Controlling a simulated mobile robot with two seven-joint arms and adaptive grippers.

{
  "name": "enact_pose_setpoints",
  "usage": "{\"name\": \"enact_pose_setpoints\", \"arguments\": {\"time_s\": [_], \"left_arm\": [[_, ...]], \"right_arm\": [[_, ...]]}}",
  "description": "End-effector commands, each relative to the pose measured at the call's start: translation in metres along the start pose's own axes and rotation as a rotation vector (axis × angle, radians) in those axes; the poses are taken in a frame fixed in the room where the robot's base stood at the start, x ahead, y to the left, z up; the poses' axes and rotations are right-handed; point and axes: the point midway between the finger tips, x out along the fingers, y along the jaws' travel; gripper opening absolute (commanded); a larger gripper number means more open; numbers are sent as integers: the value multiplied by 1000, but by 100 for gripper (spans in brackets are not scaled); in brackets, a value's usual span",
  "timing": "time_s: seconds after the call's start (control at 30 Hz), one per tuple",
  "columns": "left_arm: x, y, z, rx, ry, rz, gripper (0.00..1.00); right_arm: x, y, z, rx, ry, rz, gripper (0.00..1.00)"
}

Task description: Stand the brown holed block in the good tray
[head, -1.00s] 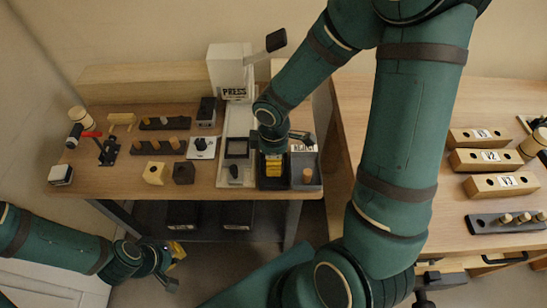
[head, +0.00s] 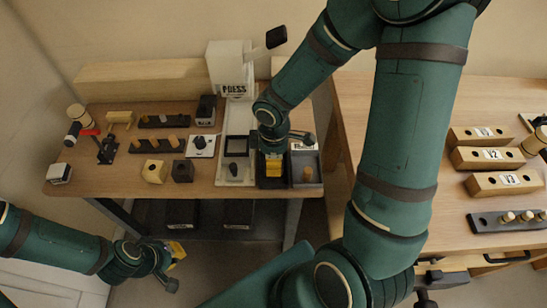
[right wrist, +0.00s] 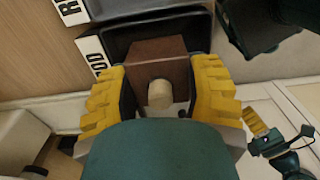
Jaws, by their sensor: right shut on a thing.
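The brown holed block (right wrist: 160,58) is between the yellow finger pads of my right gripper (right wrist: 160,95) in the right wrist view. A pale round peg-like piece (right wrist: 159,94) shows against it; I cannot tell whether it sits in the hole. The block is at the dark good tray (right wrist: 118,35), whose label is partly visible. In the head view my right gripper (head: 273,163) points down into the good tray (head: 272,184) and hides the block. Whether the block touches the tray floor is hidden. My left gripper (head: 175,267) is open and empty, low in front of the bench.
The press (head: 230,70) stands behind. A pale block (head: 154,171) and a dark block (head: 183,171) sit to the left. Another table with labelled blocks (head: 496,183) is at the right.

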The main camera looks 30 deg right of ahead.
Motion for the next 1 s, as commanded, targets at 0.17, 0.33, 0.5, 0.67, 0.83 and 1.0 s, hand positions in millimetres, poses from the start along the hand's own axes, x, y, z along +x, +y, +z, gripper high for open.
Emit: {"name": "enact_pose_setpoints", "arguments": {"time_s": [0.17, 0.33, 0.5, 0.67, 0.83, 1.0], "left_arm": [[0, 0, 0, 0, 0, 0, 0], [0, 0, 0, 0, 0, 0, 0], [4, -1, 0, 0, 0, 0, 0], [7, -2, 1, 0, 0, 0, 0], [7, -3, 1, 0, 0, 0, 0], [7, -3, 1, 0, 0, 0, 0]], "right_arm": [[0, 0, 0, 0, 0, 0, 16], [0, 0, 0, 0, 0, 0, 16], [4, 0, 0, 0, 0, 0, 16], [7, 0, 0, 0, 0, 0, 16], [8, 0, 0, 0, 0, 0, 16], [8, 0, 0, 0, 0, 0, 16]]}}
